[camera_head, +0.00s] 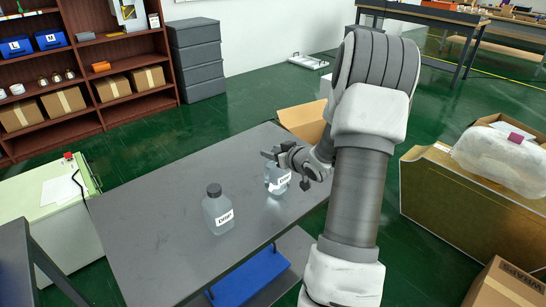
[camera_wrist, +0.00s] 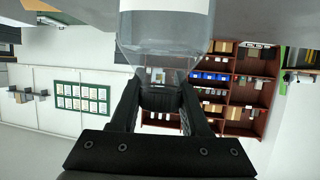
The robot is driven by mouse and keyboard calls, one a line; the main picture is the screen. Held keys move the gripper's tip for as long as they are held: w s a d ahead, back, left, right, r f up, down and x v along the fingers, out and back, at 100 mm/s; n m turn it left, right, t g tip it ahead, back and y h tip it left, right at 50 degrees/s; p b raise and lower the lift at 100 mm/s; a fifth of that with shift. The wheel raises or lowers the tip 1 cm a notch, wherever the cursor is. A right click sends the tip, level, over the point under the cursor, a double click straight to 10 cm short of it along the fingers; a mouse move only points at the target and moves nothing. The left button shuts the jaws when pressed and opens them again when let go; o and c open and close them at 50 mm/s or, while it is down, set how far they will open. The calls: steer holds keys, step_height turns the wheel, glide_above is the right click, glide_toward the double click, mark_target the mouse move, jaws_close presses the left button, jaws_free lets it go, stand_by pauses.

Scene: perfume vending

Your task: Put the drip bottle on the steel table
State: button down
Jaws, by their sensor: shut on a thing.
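A clear bottle with a white label (camera_head: 277,181) is at the right part of the grey steel table (camera_head: 160,190). My gripper (camera_head: 274,159) is shut on its top, and the bottle hangs upright below the fingers. I cannot tell whether its base touches the table. A second clear bottle (camera_head: 218,210) with a black cap and a white label stands upright on the table, left of the held one. The small lettering is hard to read.
An open cardboard box (camera_head: 303,120) is behind the table. A blue item (camera_head: 250,278) lies on a lower shelf. A pale green cabinet (camera_head: 50,215) stands at the left, a brown bin (camera_head: 465,200) at the right. The table's left and back parts are clear.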

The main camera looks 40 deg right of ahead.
steer(key=shift+f, duration=0.35)
steer(key=shift+f, duration=0.15)
steer(key=shift+c, duration=1.9)
jaws_free()
steer(key=shift+s+r, duration=0.15)
steer(key=shift+r, duration=0.15)
steer(key=d+p+v, duration=0.1)
steer(key=p+v, duration=0.1)
steer(key=v, duration=0.9)
steer(key=shift+s+a+p, duration=0.3)
steer(key=shift+s+a, duration=0.05)
steer(key=shift+a, duration=0.15)
